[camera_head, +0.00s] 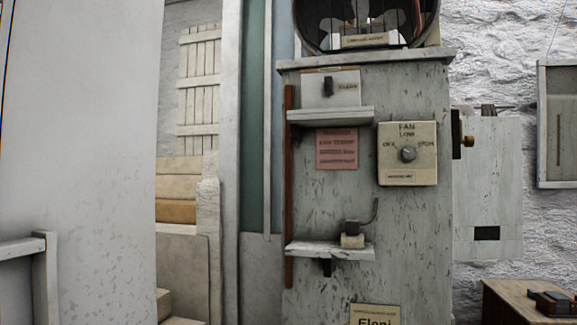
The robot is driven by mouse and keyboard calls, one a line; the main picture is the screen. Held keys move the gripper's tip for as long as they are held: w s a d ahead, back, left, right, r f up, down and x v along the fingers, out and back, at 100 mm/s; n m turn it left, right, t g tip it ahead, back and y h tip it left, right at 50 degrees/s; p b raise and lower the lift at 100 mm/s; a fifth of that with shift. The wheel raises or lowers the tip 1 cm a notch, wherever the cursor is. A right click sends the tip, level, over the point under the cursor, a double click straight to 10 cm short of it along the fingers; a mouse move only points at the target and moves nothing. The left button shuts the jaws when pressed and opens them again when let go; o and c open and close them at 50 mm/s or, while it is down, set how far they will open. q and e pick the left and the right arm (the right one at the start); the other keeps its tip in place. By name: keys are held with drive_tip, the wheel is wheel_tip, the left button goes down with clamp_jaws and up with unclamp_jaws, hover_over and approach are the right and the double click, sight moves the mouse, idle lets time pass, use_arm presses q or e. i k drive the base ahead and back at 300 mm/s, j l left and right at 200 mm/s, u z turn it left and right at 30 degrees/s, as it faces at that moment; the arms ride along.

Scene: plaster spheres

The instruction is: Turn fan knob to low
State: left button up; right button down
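The fan knob (408,154) is a small round grey knob on a cream square plate (396,170). The plate is marked FAN at the top, with small blurred lettering above and on both sides of the knob. The left word looks like OFF. Which way the knob points is too small to tell. The plate is on the upper right of a worn grey-green upright panel (410,230). A dark round fan housing (308,30) sits on top of the panel, cut off by the upper edge. Neither of my grippers is in view.
A small shelf (330,117) with a switch box (345,88) and a lower shelf (325,250) with a small object (352,236) jut from the panel, left of the plate. A pale wall (80,150) fills the left. A wooden box (520,305) stands lower right.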

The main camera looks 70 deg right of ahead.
sight(409, 153)
drive_tip(key=z, duration=3.05)
